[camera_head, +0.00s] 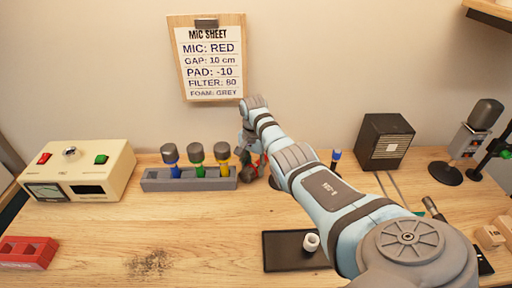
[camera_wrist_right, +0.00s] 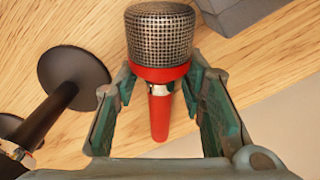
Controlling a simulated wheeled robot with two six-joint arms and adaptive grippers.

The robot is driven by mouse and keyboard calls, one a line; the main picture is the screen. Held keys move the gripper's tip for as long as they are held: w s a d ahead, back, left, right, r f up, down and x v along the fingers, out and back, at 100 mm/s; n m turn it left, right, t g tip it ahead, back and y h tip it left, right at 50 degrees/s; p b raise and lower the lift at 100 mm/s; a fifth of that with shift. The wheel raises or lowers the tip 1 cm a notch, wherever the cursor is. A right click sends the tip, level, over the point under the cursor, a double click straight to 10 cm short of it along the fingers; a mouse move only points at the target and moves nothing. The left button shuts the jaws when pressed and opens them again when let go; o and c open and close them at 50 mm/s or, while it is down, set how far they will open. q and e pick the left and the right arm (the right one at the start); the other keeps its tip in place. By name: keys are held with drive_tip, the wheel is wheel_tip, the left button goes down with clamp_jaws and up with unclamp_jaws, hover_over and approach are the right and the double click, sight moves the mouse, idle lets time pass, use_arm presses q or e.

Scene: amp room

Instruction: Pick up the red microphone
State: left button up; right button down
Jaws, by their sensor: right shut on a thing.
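The red microphone (camera_wrist_right: 153,110) has a grey mesh head and a red collar and handle. In the right wrist view it is between the two fingers of my right gripper (camera_wrist_right: 160,95), which is shut on it just below the head. In the head view my right gripper (camera_head: 252,152) is at the right end of the grey rack, and my arm hides most of it and of the microphone. I cannot tell whether the microphone is clear of the table. My left gripper is not in view.
The grey rack (camera_head: 190,184) holds blue (camera_head: 173,169), green (camera_head: 197,168) and yellow (camera_head: 222,169) microphones. A black round-based stand (camera_wrist_right: 72,78) is close beside my gripper. A cream meter box (camera_head: 90,165) stands left and a black tray (camera_head: 280,262) lies in front.

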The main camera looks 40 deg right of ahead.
wheel_tip(320, 180, up, 18)
drive_tip(key=p, duration=0.6)
drive_tip(key=shift+f, duration=0.1)
